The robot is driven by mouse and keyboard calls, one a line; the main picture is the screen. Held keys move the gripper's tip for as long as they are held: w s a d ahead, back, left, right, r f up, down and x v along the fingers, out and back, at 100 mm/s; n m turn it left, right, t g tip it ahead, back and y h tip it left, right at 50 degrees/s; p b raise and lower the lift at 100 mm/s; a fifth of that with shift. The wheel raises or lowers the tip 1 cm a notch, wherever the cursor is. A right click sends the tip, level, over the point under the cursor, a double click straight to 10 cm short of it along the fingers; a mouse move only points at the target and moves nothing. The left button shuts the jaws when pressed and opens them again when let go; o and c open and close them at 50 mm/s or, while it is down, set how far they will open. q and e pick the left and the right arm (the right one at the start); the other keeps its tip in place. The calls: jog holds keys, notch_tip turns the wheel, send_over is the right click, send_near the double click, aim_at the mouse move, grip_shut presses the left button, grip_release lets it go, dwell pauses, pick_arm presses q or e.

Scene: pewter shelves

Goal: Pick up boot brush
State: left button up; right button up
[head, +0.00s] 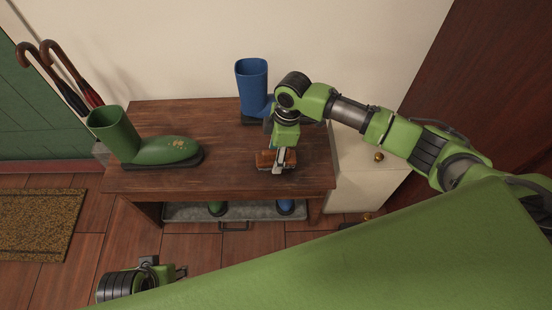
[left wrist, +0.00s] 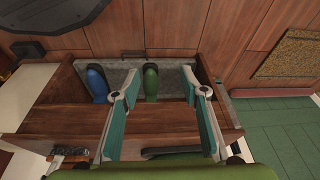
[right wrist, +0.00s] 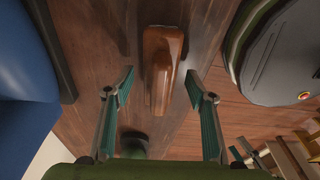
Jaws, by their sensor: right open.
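The boot brush (head: 264,160), with a brown wooden back, lies on the right part of the wooden bench. My right gripper (head: 281,163) is over it, fingers pointing down, and partly hides it in the head view. In the right wrist view the brush (right wrist: 163,62) shows ahead, between the two spread fingers of the right gripper (right wrist: 160,78). A gap shows on each side, and the jaws are open and empty. My left gripper (head: 182,271) is low in front of the bench, away from the brush. Its fingers (left wrist: 160,80) are spread and empty in the left wrist view.
A blue boot (head: 252,85) stands at the back, behind my right gripper. The wooden bench (head: 215,130) is clear in its middle. A grey tray (head: 262,211) with boots sits below. A white cabinet (head: 350,185) stands right.

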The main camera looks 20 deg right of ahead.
aim_at(275, 152)
jog(key=c, duration=1.2)
jog(key=shift+r, duration=0.15)
jog(key=shift+r, duration=0.25)
notch_tip(275, 152, up, 3)
jog(key=shift+s+r+p, duration=0.1)
jog(key=shift+p, duration=0.7)
pick_arm(q)
jog(key=s+f+p, duration=0.2)
jog(key=f, duration=0.7)
jog(key=s+f+g+p, duration=0.1)
jog(key=s+f+p, duration=0.1)
jog(key=f, duration=0.7)
jog(key=shift+s+a+f, duration=0.15)
jog(key=shift+s+a, duration=0.05)
jog(key=shift+s, duration=0.5)
pick_arm(e)
jog(key=s+a+r, duration=0.1)
jog(key=s+r, duration=0.2)
jog(key=s, duration=0.1)
jog(key=s+a+r, duration=0.1)
jog(key=s+r, duration=0.2)
jog(key=s, duration=0.1)
jog(key=s+a+r, duration=0.2)
jog(key=s+r, duration=0.1)
jog(key=s, duration=0.2)
jog(key=shift+s+a, duration=0.1)
